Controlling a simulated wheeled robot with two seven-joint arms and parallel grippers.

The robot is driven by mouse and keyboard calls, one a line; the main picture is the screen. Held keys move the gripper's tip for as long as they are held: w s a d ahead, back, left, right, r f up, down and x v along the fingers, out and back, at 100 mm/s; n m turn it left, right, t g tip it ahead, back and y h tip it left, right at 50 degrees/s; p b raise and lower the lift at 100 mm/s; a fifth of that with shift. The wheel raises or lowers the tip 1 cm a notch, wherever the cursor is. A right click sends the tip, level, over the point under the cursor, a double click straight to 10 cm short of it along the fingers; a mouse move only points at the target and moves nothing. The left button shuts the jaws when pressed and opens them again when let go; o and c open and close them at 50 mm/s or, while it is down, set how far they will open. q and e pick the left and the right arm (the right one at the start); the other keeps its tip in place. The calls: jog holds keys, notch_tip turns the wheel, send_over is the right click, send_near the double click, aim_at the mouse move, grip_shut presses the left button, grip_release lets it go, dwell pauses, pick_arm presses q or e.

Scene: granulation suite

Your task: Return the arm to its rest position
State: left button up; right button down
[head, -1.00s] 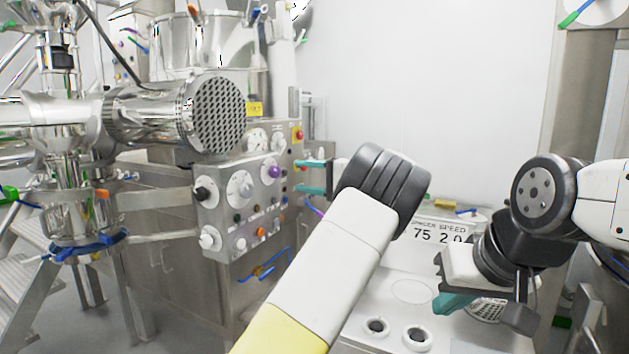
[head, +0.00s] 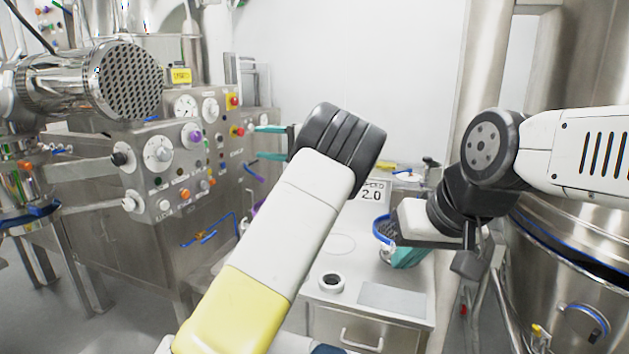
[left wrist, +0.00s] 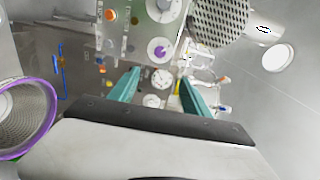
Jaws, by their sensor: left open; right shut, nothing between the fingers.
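My left arm crosses the middle of the head view. Its gripper (head: 270,143) has two teal fingers, spread apart and empty, pointing left in front of the steel control panel (head: 170,165). In the left wrist view the same fingers (left wrist: 160,85) stand apart with the panel's knobs and gauges beyond them. My right gripper (head: 408,257) hangs at the right of the head view, above the white bench. Its teal fingers are together and partly hidden by its own wrist.
The white bench (head: 395,298) carries a display (head: 372,193) and a round socket (head: 332,282). A large steel vessel (head: 575,265) stands at the right. A perforated steel cylinder (head: 128,80) juts out at the left. A purple-rimmed sieve (left wrist: 25,118) shows in the left wrist view.

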pick_arm(q)
jog(key=s+a+f+n+g+h, duration=0.1)
jog(key=s+a+f+g+h, duration=0.1)
jog(key=s+a+f+h, duration=0.45)
jog(key=s+a+f+n+g+h, duration=0.15)
jog(key=s+a+h, duration=0.3)
jog(key=s, duration=0.55)
jog(key=s+d+t+h, duration=0.1)
jog(key=s+d+h, duration=0.3)
jog(key=s, duration=0.8)
jog(key=s+d+t+h, duration=0.2)
jog(key=s+d+h, duration=0.2)
jog(key=s, duration=0.8)
jog(key=d, duration=0.2)
jog(key=shift+s+d+f+n, duration=0.25)
jog(key=shift+s+d+n, duration=0.1)
jog(key=shift+t, duration=0.25)
